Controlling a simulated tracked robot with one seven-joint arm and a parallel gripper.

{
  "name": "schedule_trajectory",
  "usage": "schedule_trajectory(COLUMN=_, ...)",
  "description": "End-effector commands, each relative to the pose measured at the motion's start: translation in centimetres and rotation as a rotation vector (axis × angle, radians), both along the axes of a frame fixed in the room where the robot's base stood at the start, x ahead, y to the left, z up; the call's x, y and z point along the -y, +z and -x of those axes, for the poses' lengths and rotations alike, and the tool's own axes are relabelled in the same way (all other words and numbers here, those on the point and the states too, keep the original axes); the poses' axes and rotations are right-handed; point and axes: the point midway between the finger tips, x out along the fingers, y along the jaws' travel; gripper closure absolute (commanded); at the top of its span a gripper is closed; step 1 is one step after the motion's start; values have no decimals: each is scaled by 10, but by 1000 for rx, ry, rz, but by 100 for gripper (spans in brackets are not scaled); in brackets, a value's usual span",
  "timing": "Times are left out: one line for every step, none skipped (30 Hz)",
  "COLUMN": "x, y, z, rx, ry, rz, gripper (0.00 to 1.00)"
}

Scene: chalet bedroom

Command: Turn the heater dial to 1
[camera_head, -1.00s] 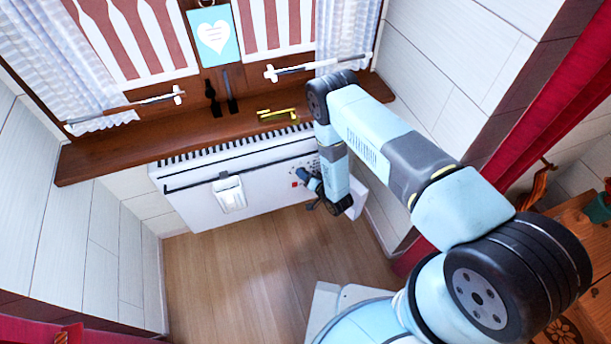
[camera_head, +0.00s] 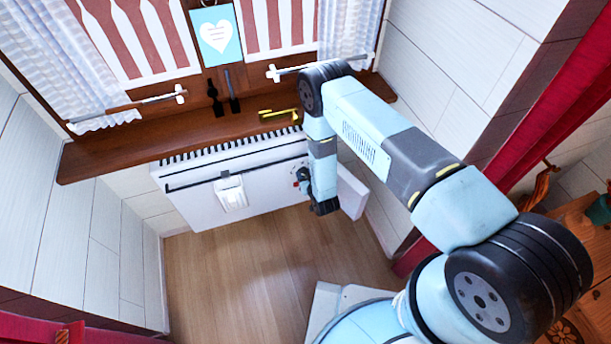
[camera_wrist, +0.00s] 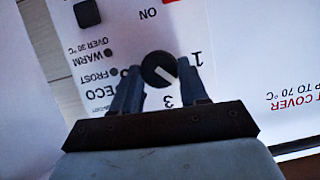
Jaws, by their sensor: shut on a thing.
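The heater (camera_head: 265,190) is a white panel under the wooden sill in the head view. In the head view my arm hides the dial and most of my gripper.
A white box (camera_head: 229,192) hangs on the heater front. A yellow object (camera_head: 279,115) lies on the sill (camera_head: 150,140). The floor (camera_head: 235,270) before the heater is clear.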

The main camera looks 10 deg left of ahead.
Motion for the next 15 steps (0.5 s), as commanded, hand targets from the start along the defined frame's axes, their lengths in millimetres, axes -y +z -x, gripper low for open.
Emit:
schedule_trajectory(x=0, y=-1, z=1, rx=22, ry=-1, rz=40, gripper=87)
schedule_trajectory(x=0, y=-1, z=1, rx=36, ry=0, rz=64, gripper=87)
schedule_trajectory(x=0, y=-1, z=1, rx=56, ry=0, rz=96, gripper=87)
schedule_trajectory(x=-1, y=-1, z=1, rx=72, ry=0, rz=121, gripper=87)
schedule_trajectory(x=-1, y=-1, z=2, rx=87, ry=1, rz=144, gripper=87)
schedule_trajectory(x=-2, y=-1, z=2, rx=107, ry=1, rz=177, gripper=87)
schedule_trajectory(x=-2, y=-1, z=2, rx=122, ry=0, rz=200, gripper=87)
schedule_trajectory(x=-3, y=-1, z=2, rx=137, ry=1, rz=225, gripper=87)
schedule_trajectory(x=-3, y=-1, z=3, rx=157, ry=1, rz=257, gripper=87)
schedule_trajectory(x=-3, y=-1, z=3, rx=172, ry=1, rz=282, gripper=87)
schedule_trajectory(x=-4, y=-1, z=3, rx=187, ry=1, rz=306, gripper=87)
schedule_trajectory(x=-4, y=-1, z=3, rx=206, ry=2, rz=338, gripper=87)
schedule_trajectory(x=-4, y=-1, z=3, rx=220, ry=0, rz=362, gripper=87)
schedule_trajectory(x=-5, y=-1, z=4, rx=235, ry=2, rz=385, gripper=87)
schedule_trajectory(x=-5, y=-2, z=4, rx=254, ry=2, rz=416, gripper=87)
